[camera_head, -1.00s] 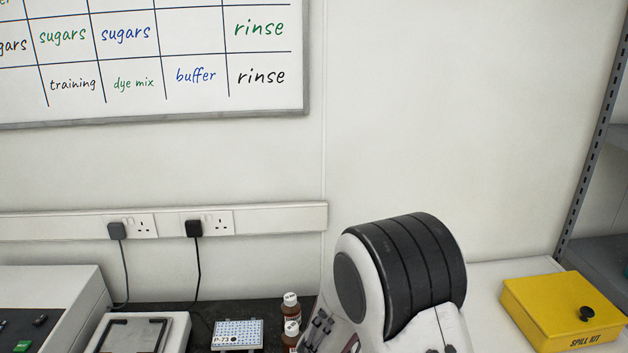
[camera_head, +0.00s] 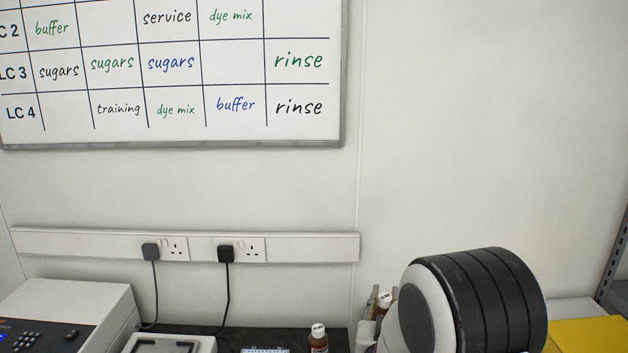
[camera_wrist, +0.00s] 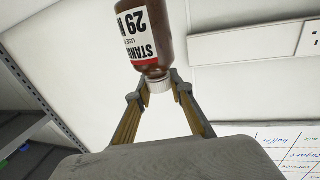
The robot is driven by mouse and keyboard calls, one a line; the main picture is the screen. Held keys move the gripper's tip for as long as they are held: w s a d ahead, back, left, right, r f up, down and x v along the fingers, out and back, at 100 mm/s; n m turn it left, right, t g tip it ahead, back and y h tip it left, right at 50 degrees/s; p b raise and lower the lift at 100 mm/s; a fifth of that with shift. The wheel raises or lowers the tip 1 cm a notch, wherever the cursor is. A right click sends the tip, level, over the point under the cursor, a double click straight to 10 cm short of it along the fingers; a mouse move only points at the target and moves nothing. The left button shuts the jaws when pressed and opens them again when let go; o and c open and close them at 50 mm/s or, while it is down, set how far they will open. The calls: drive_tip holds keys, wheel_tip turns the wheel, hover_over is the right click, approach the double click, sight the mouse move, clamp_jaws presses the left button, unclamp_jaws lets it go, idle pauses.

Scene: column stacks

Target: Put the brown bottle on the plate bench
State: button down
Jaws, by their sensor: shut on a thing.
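A brown bottle (camera_wrist: 175,30) with a white label and a white cap is in my gripper (camera_wrist: 160,84), whose fingers are around its cap in the wrist view. The label reads upside down there. In the head view the held bottle (camera_head: 384,300) shows beside my arm, partly hidden. Another brown bottle (camera_head: 318,338) with a white cap stands on the dark bench (camera_head: 338,338) left of my arm. A white plate with a grid (camera_head: 265,350) shows on that bench, cut by the bottom edge. No sign names the plate bench.
A white and grey instrument (camera_head: 80,305) and a light device with a dark square frame (camera_head: 170,344) stand at left. Two plugs with cords (camera_head: 226,253) hang from the wall trunking. A yellow box (camera_head: 590,335) and a shelf upright (camera_head: 612,260) are at right.

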sight(377, 311)
drive_tip(key=shift+s+a+f+n+y, duration=0.35)
drive_tip(key=shift+a+n+y, duration=0.15)
drive_tip(key=shift+y, duration=0.3)
drive_tip(key=shift+s+a+f+n+y, duration=0.45)
drive_tip(key=shift+s+f+n+y, duration=0.2)
drive_tip(key=shift+y, duration=0.45)
drive_tip(key=d, duration=0.2)
drive_tip(key=s+d+f, duration=0.1)
drive_tip(key=shift+s+d, duration=0.1)
drive_tip(key=shift+d, duration=0.05)
drive_tip(key=d+r+m+h, duration=0.1)
drive_tip(key=d+m+h, duration=0.1)
drive_tip(key=d, duration=1.1)
drive_tip(key=d+r+m+g+h, duration=0.1)
drive_tip(key=d+h, duration=0.3)
drive_tip(key=d, duration=0.9)
drive_tip(key=shift+s+d+r+m+h, duration=0.25)
drive_tip(key=shift+r+m+h, duration=0.15)
drive_tip(key=shift+r+m, duration=0.2)
drive_tip(key=shift+f, duration=0.15)
